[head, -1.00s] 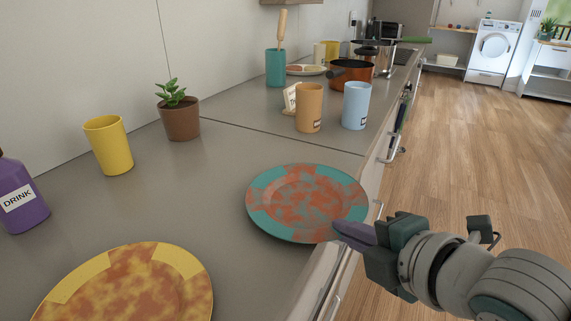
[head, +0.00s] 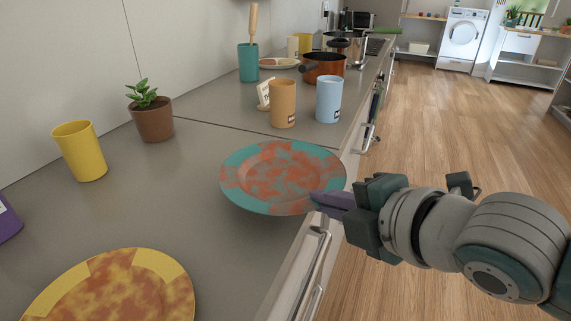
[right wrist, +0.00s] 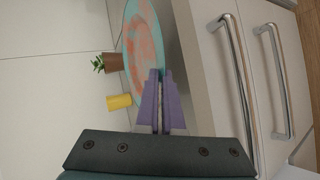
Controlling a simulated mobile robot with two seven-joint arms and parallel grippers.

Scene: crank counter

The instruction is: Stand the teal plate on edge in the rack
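The teal plate (head: 283,177), with large rust-orange blotches, is held by its near right rim a little above the grey counter in the head view. My right gripper (head: 318,201) is shut on that rim. In the right wrist view its two purple fingers (right wrist: 160,76) are close together at the edge of the plate (right wrist: 145,45). The plate is roughly level, not on edge. I see no rack in either view. My left gripper is out of view.
A yellow patterned plate (head: 115,295) lies at the front left. A yellow cup (head: 79,151), a potted plant (head: 152,119), an orange cup (head: 283,103) and a blue cup (head: 329,99) stand on the counter (head: 190,200). Drawer handles (head: 318,258) stick out below the right edge.

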